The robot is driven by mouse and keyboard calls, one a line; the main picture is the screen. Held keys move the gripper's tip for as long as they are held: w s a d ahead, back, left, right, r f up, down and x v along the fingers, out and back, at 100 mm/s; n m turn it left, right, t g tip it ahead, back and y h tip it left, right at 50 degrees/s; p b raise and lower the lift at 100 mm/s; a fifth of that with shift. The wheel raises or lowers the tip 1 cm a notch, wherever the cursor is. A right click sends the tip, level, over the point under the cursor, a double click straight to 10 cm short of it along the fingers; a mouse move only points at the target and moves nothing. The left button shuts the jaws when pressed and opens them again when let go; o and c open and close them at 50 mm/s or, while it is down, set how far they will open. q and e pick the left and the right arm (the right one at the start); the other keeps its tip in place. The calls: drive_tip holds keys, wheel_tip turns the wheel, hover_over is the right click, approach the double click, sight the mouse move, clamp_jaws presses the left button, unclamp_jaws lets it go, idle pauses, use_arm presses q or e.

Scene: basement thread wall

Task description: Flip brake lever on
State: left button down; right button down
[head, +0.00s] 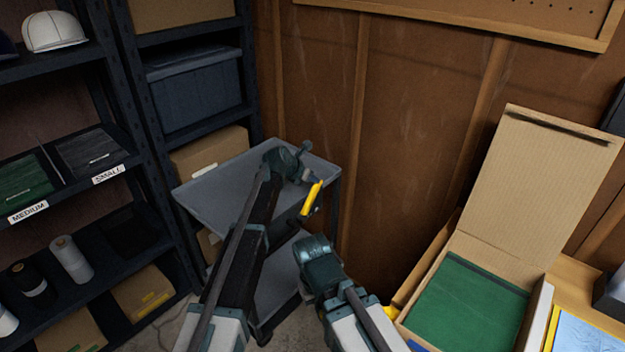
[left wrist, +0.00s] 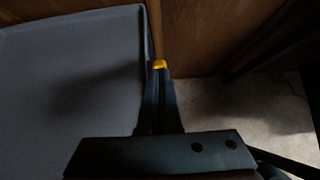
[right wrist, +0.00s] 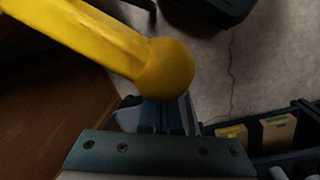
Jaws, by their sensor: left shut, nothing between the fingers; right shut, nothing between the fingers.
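The brake lever (head: 312,199) is a yellow bar at the right side of the grey cart (head: 215,183) in the head view. My left gripper (head: 311,180) is shut and empty at the lever's upper end. In the left wrist view a small yellow part of the lever (left wrist: 159,64) shows just beyond the left fingertips (left wrist: 160,78); contact is unclear. In the right wrist view a yellow bar with a rounded end (right wrist: 165,70), apparently the lever, passes close over my shut, empty right fingertips (right wrist: 163,104). In the head view the right fingertips are hidden behind their own wrist.
Dark shelves (head: 120,85) with bins and boxes stand at left. A brown wood wall (head: 415,120) rises behind the cart. An open cardboard box (head: 540,170) with a green item (head: 468,305) stands at right, beside my right arm. Floor shows below the cart.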

use_arm(q)
drive_tip(key=shift+w+d+r, duration=0.1)
drive_tip(key=shift+w+d, duration=0.15)
drive_tip(key=shift+d, duration=0.05)
drive_tip(key=shift+s+a+r+p, duration=0.3)
drive_tip(key=shift+r+p, duration=0.3)
drive_tip(key=shift+p, duration=0.25)
drive_tip(key=p+v, duration=0.8)
drive_tip(key=v, duration=0.4)
drive_tip(key=shift+s+a, duration=0.35)
drive_tip(key=shift+a, duration=0.1)
